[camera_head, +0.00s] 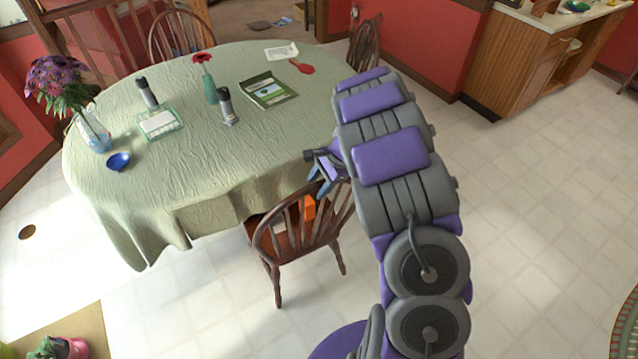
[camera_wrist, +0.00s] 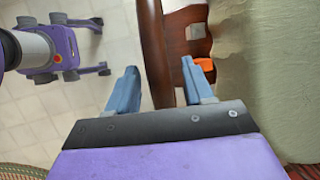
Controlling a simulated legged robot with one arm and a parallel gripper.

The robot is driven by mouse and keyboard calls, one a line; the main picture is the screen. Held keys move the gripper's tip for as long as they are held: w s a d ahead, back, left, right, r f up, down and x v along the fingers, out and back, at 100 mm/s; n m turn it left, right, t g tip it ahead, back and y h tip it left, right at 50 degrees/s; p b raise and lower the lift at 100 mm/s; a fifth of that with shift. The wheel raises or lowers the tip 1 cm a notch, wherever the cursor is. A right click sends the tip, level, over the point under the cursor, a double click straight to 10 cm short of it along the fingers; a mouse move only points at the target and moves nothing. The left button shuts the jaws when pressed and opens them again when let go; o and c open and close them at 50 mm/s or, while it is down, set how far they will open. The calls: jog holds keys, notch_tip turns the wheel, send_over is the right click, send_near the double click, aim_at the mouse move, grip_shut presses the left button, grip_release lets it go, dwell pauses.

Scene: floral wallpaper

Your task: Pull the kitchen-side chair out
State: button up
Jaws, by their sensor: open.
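A brown wooden chair (camera_head: 287,228) with a spindled back stands at the near side of the oval table (camera_head: 185,165), its seat partly under the green cloth. My gripper (camera_head: 322,186) is at the top of this chair's back, partly hidden by my arm. In the wrist view my gripper (camera_wrist: 160,70) is open, with one blue finger on each side of the chair's dark top rail (camera_wrist: 153,45). The right finger looks close to the rail; contact cannot be told. A small orange thing (camera_head: 309,207) shows beyond the spindles.
Another chair (camera_head: 366,45) stands at the table's right end and one (camera_head: 181,38) at the far side. Wooden kitchen cabinets (camera_head: 520,62) stand at the upper right. The tiled floor (camera_head: 535,190) is clear right of my arm.

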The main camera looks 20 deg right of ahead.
grip_shut()
dwell(0.4)
